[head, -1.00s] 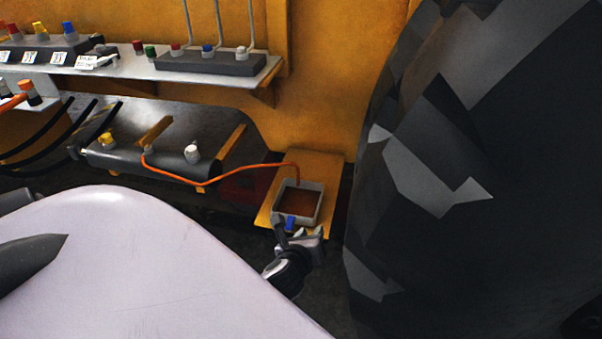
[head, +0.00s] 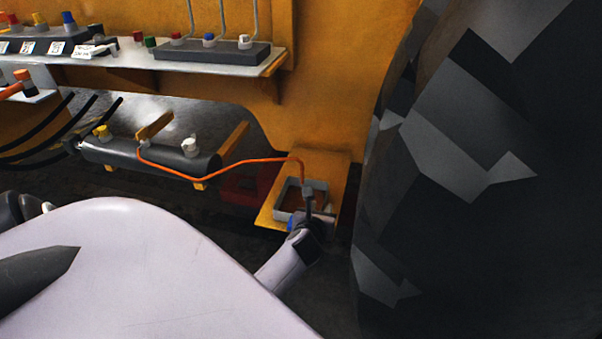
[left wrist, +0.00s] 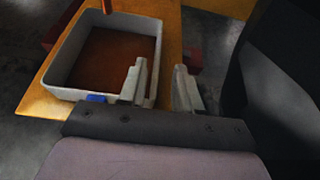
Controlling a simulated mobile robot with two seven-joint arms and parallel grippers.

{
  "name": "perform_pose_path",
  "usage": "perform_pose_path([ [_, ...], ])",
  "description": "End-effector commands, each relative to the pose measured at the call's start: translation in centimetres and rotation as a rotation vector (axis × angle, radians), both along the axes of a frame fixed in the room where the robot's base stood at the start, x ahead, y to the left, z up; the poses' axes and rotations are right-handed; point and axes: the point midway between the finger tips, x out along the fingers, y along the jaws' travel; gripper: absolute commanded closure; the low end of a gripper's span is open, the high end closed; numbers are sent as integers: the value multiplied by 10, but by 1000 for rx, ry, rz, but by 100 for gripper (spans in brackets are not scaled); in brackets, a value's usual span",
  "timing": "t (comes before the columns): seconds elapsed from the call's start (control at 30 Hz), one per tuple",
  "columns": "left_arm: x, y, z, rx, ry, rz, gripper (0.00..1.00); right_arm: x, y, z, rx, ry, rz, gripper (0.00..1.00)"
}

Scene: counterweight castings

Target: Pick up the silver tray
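The silver tray (head: 282,190) is a square, open, grey box with brown contents. It sits on a yellow ledge, its near right part hidden by my left gripper (head: 309,205) in the head view. In the left wrist view the tray (left wrist: 62,78) fills the upper left, with a blue tab (left wrist: 97,98) on its near wall. My left gripper (left wrist: 160,88) is open there, with a gap between its fingers. The left finger overlaps the tray's near right corner, and the right finger is outside it. I cannot tell whether they touch it. My right gripper is not in view.
An orange hose (head: 230,160) runs from a dark cylinder (head: 150,157) to above the tray. The yellow ledge (head: 328,165) backs onto a yellow wall. A large dark faceted mass (head: 470,200) stands close on the right. A shelf with coloured caps (head: 130,62) is at upper left.

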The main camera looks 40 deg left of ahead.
Motion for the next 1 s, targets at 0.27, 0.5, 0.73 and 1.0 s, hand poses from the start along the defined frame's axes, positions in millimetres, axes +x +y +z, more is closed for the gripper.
perform_pose_path([
  [0.27, 28, 16, -20, -2, -1, 1, 67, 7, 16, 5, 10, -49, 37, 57],
  [0.5, 32, 19, -21, -1, 0, 0, 67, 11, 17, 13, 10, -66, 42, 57],
  [0.73, 32, 19, -20, -1, 0, 0, 100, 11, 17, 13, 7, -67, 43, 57],
  [1.0, 32, 19, -19, 0, -2, -1, 100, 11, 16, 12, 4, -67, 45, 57],
])
